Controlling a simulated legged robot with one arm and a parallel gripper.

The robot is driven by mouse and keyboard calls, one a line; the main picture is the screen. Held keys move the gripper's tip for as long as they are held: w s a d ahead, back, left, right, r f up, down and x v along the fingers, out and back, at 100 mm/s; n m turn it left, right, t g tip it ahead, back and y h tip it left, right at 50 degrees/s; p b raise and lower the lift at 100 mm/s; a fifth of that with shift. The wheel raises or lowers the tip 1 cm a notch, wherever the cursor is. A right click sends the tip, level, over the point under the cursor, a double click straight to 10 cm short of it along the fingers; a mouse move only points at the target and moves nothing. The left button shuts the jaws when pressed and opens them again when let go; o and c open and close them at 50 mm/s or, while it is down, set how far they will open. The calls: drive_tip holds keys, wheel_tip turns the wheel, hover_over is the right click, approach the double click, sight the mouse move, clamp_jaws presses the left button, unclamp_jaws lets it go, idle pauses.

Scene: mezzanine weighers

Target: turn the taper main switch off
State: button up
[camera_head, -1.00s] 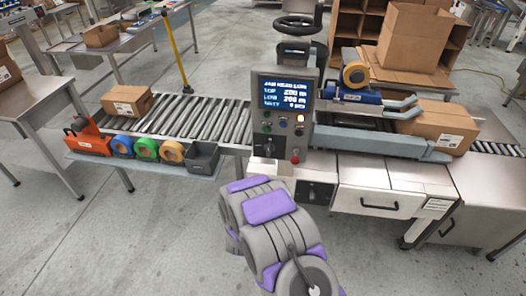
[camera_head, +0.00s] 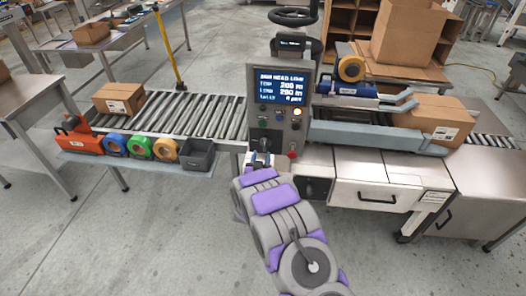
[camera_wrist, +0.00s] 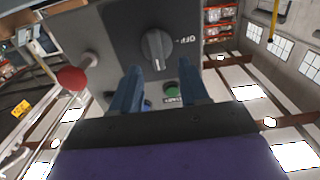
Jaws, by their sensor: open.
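The grey control panel (camera_head: 279,110) stands at the centre in the head view. Its black rotary switch knob (camera_wrist: 157,48) shows in the wrist view, its grip bar running roughly up and down. An OFF mark (camera_wrist: 186,40) is beside it, to the right. My gripper (camera_wrist: 160,78) is open, with one blue-grey finger on each side below the knob in the picture; I see no contact. In the head view my gripper (camera_head: 258,159) is in front of the panel's lower left and partly hides the knob (camera_head: 264,143).
A red mushroom button (camera_wrist: 71,78) and a green button (camera_wrist: 172,90) are near the knob. A lit screen (camera_head: 281,86) tops the panel. Left is a roller conveyor (camera_head: 195,112) with tape rolls and a dark bin (camera_head: 197,155).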

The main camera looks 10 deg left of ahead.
sight(264, 147)
drive_tip(key=w, duration=0.2)
drive_tip(key=w+d, duration=0.1)
drive_tip(key=w, duration=0.1)
drive_tip(key=shift+w+b, duration=0.35)
drive_tip(key=shift+b, duration=0.05)
drive_tip(key=shift+w+a, duration=0.15)
drive_tip(key=shift+w, duration=0.05)
drive_tip(key=shift+a, duration=0.1)
drive_tip(key=shift+c, duration=0.4)
clamp_jaws()
